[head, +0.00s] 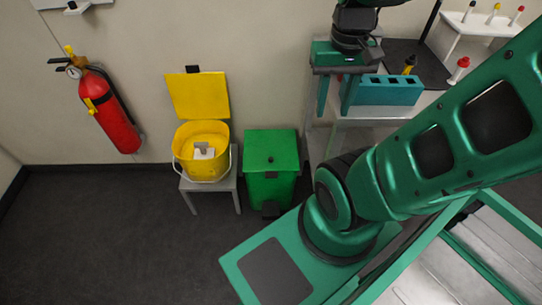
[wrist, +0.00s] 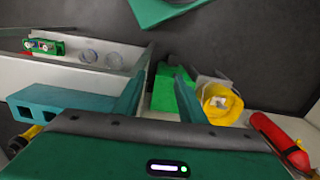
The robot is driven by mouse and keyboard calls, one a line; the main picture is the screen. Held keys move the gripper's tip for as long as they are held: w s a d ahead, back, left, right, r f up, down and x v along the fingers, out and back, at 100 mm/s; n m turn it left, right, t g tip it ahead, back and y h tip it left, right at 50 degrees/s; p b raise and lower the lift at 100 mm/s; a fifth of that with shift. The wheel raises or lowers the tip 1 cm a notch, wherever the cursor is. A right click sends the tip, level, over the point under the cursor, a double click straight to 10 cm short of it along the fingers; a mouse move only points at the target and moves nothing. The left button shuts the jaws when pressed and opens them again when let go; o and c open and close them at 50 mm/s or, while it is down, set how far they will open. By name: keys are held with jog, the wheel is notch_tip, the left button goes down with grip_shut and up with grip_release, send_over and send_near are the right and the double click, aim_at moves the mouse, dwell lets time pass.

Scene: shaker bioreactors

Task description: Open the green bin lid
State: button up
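The green bin (head: 269,188) stands on the floor against the wall, to the right of the yellow bin. Its green lid (head: 271,148) lies flat and shut over the top, with a dark piece on the front near the floor. My gripper (head: 335,98) is above and to the right of the bin, fingers pointing down, beside the work table. In the wrist view the fingers of my gripper (wrist: 157,92) are apart with nothing held. The green bin (wrist: 175,95) shows beyond them, partly hidden by the right finger.
A yellow bin (head: 201,137) with its lid up stands on a small stool (head: 214,186). A red fire extinguisher (head: 113,115) hangs on the wall. A teal block with holes (head: 387,92) is on the table at right. The dark floor at left is clear.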

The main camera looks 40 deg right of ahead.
jog(key=w+d+f, duration=0.3)
jog(key=w+f, duration=0.2)
jog(key=w, duration=0.4)
jog(key=n, duration=0.2)
send_over(271, 158)
notch_tip(271, 158, down, 33)
notch_tip(271, 158, down, 11)
jog(key=shift+f, duration=0.1)
grip_shut()
